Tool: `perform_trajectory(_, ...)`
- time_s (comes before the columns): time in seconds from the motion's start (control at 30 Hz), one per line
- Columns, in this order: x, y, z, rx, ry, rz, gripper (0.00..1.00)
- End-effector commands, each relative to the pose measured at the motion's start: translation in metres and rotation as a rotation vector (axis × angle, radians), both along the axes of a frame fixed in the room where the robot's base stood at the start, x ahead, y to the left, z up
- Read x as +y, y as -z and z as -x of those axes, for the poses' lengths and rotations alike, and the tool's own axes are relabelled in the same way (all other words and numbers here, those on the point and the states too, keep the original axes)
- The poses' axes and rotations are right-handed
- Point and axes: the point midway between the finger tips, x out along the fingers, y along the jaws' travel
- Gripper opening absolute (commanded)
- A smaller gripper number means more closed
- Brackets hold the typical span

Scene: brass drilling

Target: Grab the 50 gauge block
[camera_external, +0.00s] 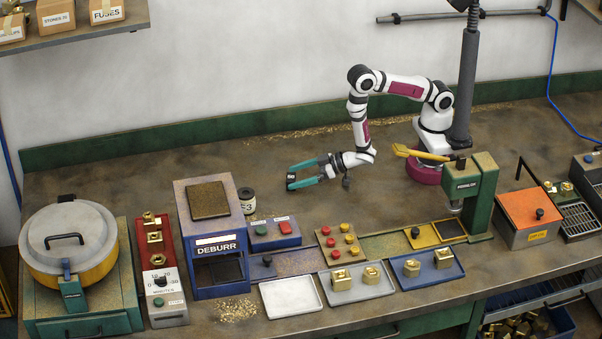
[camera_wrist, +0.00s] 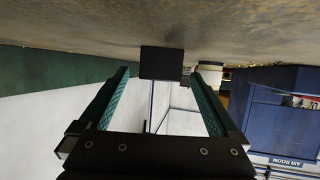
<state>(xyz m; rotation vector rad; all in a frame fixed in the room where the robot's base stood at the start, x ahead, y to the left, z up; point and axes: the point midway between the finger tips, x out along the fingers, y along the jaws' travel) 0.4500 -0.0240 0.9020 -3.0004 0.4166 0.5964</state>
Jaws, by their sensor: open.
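The 50 gauge block (camera_external: 291,177) is a small dark block with a pale label, too small to read surely, on the bench left of my arm. In the wrist view the dark block (camera_wrist: 162,62) sits centred at the tips of my gripper (camera_wrist: 160,73), with a gap on each side. My gripper (camera_external: 294,176) is low and level over the bench, its teal fingers open on either side of the block. Neither finger appears to touch it. How deep the block lies between the fingers is hard to tell.
The blue deburr machine (camera_external: 214,238) stands further left. Button panels, trays with brass parts (camera_external: 357,281) and a green press (camera_external: 474,190) line the front.

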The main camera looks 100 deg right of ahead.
Motion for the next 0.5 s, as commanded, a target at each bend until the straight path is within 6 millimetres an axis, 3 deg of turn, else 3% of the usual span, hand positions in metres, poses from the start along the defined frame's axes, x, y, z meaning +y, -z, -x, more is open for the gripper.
perform_trajectory(0.27, -0.0018, 0.0023, -0.0061, 0.000, -0.001, 0.001, 0.96)
perform_trajectory(0.5, -0.0018, 0.0022, -0.0060, 0.000, -0.001, 0.001, 0.53)
